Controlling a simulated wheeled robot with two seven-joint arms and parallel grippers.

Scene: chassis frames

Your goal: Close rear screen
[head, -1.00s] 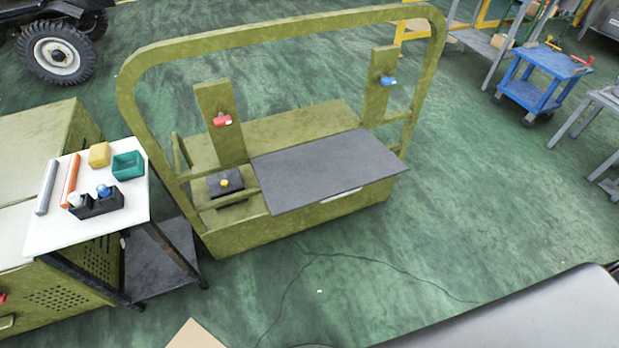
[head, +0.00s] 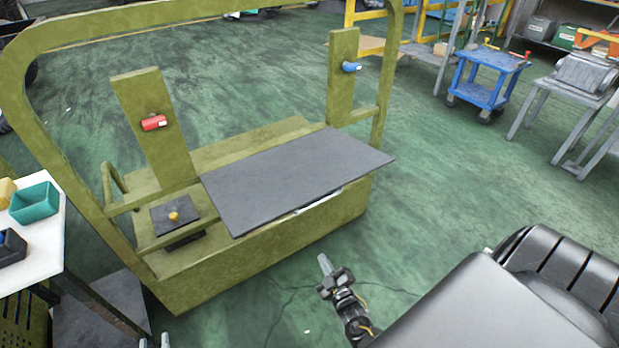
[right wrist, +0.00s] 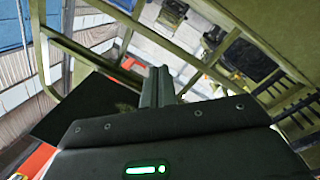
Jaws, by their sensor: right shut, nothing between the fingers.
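The rear screen is likely the flat dark grey panel (head: 295,178) lying out over the front of the olive chassis frame (head: 240,257). A pale strip (head: 318,200) shows under its front edge. In the right wrist view a dark panel (right wrist: 85,110) is at the left. My right gripper (head: 325,264) is in front of and below the panel's front edge, apart from it. Its fingers (right wrist: 158,82) are shut and empty. My left gripper (head: 154,342) shows only as two fingertips, spaced apart, at the bottom edge, in front of the frame's left corner.
A white-topped table (head: 45,245) stands close at the left. A blue cart (head: 482,92) is farther back.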

